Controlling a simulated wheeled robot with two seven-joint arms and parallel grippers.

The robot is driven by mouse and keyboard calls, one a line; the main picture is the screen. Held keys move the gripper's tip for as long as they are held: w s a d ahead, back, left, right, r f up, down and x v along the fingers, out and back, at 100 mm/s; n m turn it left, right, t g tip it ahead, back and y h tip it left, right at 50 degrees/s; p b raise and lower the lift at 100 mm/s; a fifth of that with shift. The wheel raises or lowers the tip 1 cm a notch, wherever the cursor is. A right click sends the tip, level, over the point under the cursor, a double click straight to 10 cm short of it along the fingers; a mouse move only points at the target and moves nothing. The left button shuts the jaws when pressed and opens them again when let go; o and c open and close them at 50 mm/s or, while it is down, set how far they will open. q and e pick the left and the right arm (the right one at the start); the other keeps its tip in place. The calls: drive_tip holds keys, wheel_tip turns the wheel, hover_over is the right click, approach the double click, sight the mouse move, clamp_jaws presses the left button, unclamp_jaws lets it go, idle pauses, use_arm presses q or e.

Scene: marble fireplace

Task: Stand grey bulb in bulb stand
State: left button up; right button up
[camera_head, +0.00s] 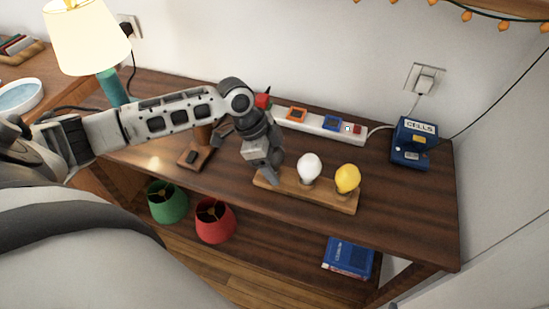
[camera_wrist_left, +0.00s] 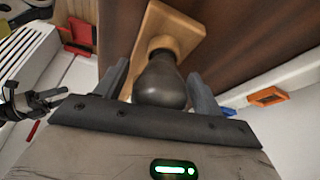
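The grey bulb (camera_wrist_left: 160,82) is dark and rounded in the left wrist view, with its neck towards the wooden bulb stand (camera_wrist_left: 182,28). My left gripper (camera_wrist_left: 158,70) has one finger on each side of it, close against its sides. The stand (camera_head: 328,200) also shows in the head view, with a white bulb (camera_head: 309,167) and a yellow bulb (camera_head: 347,179) upright on it. Whether the bulb's neck is fully seated cannot be told. What seems my right gripper (camera_wrist_left: 35,105) shows small, far left in the wrist view.
A power strip (camera_head: 318,124) lies along the wall behind the stand. A blue box marked CELLS (camera_head: 414,143) stands at the right. A lit lamp (camera_head: 87,35) is at the left. Green (camera_head: 167,202) and red (camera_head: 215,220) shades sit below. The tabletop right of the stand is clear.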

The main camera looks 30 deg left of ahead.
idle(0.4)
use_arm(q)
drive_tip(key=shift+a+r, duration=0.25)
drive_tip(key=shift+r, duration=0.25)
drive_tip(key=v, duration=1.4)
drive_tip(key=shift+s+r, duration=0.15)
drive_tip(key=shift+r, duration=0.25)
use_arm(e)
drive_tip(key=shift+s+d+f, duration=0.1)
drive_tip(key=shift+f, duration=0.6)
use_arm(q)
drive_tip(key=shift+s, duration=0.1)
